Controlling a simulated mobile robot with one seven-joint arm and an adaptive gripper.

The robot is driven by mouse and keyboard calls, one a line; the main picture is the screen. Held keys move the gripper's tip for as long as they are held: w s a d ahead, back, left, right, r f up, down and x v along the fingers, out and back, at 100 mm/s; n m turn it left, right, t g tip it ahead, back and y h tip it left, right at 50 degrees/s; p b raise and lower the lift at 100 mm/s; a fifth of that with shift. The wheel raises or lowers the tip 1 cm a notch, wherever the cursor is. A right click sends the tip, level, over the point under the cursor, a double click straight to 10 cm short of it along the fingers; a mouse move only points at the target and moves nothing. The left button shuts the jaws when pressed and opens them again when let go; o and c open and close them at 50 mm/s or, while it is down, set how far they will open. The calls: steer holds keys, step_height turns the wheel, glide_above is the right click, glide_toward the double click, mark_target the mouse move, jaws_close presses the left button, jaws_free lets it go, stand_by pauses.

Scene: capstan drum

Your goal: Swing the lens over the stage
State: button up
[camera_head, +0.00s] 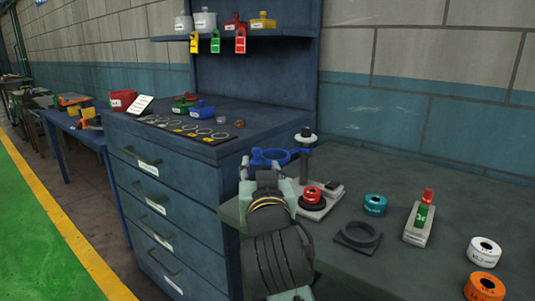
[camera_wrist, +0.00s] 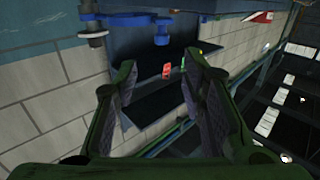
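The lens is a blue ring on a blue arm (camera_head: 270,157), held by an upright post (camera_head: 304,160) with a black and white knob. The ring points left, away from the stage. The stage (camera_head: 318,206) is a pale base at the post's foot, with a red-topped dark disc (camera_head: 312,194) on it. My gripper (camera_head: 268,178) is just in front of the lens in the head view and partly covers it. In the wrist view my gripper (camera_wrist: 160,72) has its fingers apart with nothing between them. The blue lens arm (camera_wrist: 137,20) crosses the top there, beyond the fingertips.
The grey bench holds a dark ring (camera_head: 358,237), a teal ring (camera_head: 375,204), a block with a green and red part (camera_head: 420,220), and white (camera_head: 484,251) and orange (camera_head: 485,287) rings. A blue drawer cabinet (camera_head: 170,190) stands left, with a shelf (camera_head: 240,35) above.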

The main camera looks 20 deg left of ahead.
mark_target(257, 150)
steer(key=p+x, duration=0.7)
steer(key=x, duration=0.3)
steer(key=shift+w+a, duration=0.25)
steer(key=shift+c, duration=0.2)
jaws_close()
stand_by(0.5)
